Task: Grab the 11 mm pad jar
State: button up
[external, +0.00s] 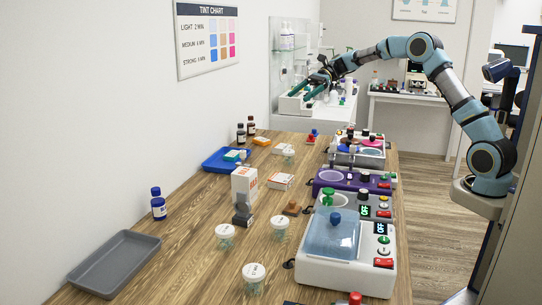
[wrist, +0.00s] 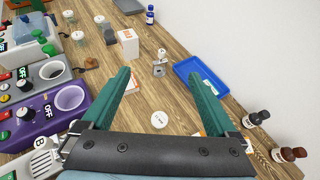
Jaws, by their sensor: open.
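Several small clear jars with white, labelled lids stand on the wooden table (external: 185,265). The lid print is too small to read surely, so I cannot tell which is the 11 mm pad jar. Three are at the near end: a front jar (external: 254,278), a left jar (external: 225,236) and a right jar (external: 280,227). Another jar (external: 289,154) stands farther back, right of the blue tray; in the wrist view this jar (wrist: 159,119) appears between my fingers, well below them. My gripper (external: 306,92) is open and empty, high over the table's far end; its teal fingers show in the wrist view (wrist: 160,78).
A tall white-orange box (external: 244,184), a grey tray (external: 90,272), a blue bottle (external: 158,206) and brown bottles (external: 251,125) stand about. A purple heater (external: 325,187) and a blue-lidded bath (external: 340,268) line the right edge.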

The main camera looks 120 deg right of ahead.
jog(key=s+d+f+m, duration=0.1)
jog(key=s+d+f, duration=0.1)
jog(key=s, duration=0.1)
send_near(284, 158)
jog(key=shift+s+a+f+t+h, duration=0.1)
jog(key=shift+a+t+h, duration=0.1)
jog(key=shift+t+h, duration=0.15)
jog(key=shift+f, duration=0.3)
jog(key=p+x, duration=0.1)
jog(key=x, duration=0.4)
jog(key=shift+w, duration=0.25)
jog(key=p+x, duration=0.3)
jog(key=x, duration=0.1)
jog(key=shift+w+f, duration=0.45)
jog(key=shift+w, duration=0.1)
jog(key=c, duration=1.4)
